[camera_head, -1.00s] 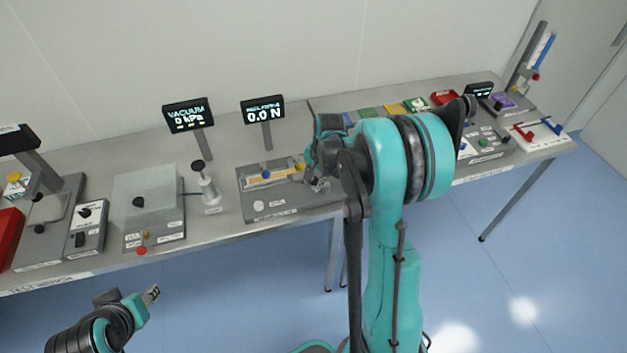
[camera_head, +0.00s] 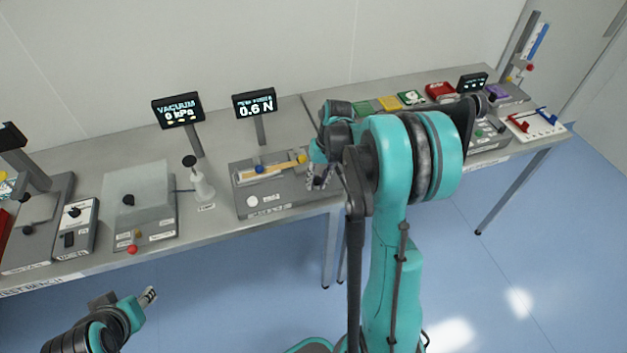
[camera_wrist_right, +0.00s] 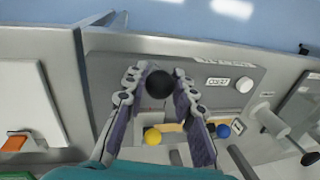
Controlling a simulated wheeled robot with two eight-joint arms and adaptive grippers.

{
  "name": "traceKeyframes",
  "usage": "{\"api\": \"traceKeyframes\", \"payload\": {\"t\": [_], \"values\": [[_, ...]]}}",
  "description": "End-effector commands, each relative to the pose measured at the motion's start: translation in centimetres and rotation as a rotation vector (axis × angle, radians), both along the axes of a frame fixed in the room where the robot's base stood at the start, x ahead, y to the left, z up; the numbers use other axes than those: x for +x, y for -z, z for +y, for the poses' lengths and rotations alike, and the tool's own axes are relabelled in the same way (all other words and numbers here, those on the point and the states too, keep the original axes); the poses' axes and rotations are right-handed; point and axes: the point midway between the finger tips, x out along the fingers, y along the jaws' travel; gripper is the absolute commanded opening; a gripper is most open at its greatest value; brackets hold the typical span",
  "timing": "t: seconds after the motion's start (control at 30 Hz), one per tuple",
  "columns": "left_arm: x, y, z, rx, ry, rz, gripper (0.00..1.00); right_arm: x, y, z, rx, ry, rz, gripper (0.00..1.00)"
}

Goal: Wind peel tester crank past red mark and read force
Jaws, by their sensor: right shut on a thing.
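The peel tester (camera_head: 280,199) is a grey box near the bench's front edge, with a yellow knob (camera_head: 301,158), a blue knob (camera_head: 260,168) and a pale strip on top. Its display (camera_head: 254,105) reads 0.6 N. My right gripper (camera_head: 320,178) is at the tester's right end. In the right wrist view, my right gripper (camera_wrist_right: 160,88) is shut on the black crank knob (camera_wrist_right: 158,83), which sits between its fingers. The rest of the crank is mostly hidden, and I cannot make out the red mark clearly. My left gripper (camera_head: 148,296) hangs low in front of the bench; its jaw state is unclear.
A vacuum display (camera_head: 178,110) reads 0 kPa, beside a white hand pump (camera_head: 201,183) and a clear-lidded chamber (camera_head: 140,200). Coloured blocks and other testers stand on the right bench (camera_head: 497,163). Clear floor lies in front.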

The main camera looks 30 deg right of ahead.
Motion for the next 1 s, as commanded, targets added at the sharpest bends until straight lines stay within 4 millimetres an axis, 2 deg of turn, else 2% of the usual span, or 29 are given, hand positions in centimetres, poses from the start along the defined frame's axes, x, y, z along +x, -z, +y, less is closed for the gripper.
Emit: {"api": "traceKeyframes", "payload": {"t": [0.5, 1.0], "values": [[0.0, 0.8, 0.0, 0.0, 0.0, 0.0, 0.4, -1.1, 0.0, -1.5, 0.0, -0.424, 0.0, 0.0], [0.0, 0.9, 0.0, 0.0, 0.0, 0.0, 0.4, -1.3, 0.0, -2.1, 0.0, -0.572, -0.001, 0.0]]}}
